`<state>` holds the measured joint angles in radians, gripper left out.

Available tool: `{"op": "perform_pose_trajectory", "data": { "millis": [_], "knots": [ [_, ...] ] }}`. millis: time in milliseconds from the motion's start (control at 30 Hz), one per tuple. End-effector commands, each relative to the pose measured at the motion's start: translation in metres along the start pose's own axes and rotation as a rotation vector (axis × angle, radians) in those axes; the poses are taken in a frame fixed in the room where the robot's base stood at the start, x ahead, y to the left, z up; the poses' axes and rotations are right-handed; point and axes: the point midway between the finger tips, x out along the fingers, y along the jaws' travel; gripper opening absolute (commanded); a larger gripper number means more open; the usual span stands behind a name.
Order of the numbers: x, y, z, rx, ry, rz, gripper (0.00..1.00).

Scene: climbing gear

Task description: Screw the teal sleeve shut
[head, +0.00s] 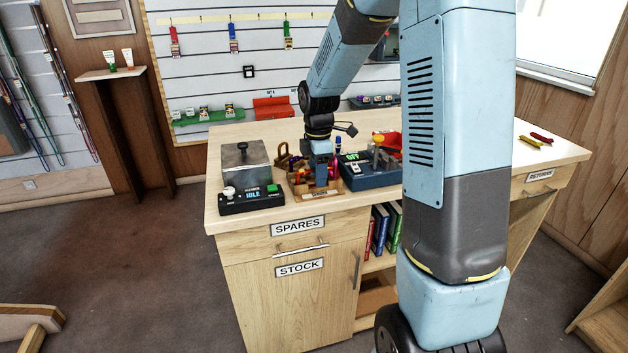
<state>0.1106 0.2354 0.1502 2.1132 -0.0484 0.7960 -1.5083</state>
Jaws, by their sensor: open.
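I cannot make out the teal sleeve in the head view; it may be hidden or too small to tell. My gripper (322,178) points down at a small wooden tray (320,194) on the counter. The tray holds several small coloured pieces, some red, orange and purple. My gripper is open, and its fingertips are low over or among these pieces. I cannot tell whether they touch anything.
A grey box with a black knob (245,165) and a panel reading IDLE (250,200) stand left of the tray. A dark blue device reading OFF (368,170) stands close on the right.

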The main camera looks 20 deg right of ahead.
Motion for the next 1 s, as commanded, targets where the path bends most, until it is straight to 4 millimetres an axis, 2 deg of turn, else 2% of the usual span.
{"op": "perform_pose_trajectory", "data": {
  "millis": [1000],
  "knots": [
    [-0.0051, -0.0104, 0.0001, 0.000, 0.000, 0.000, 0.47]
  ]
}}
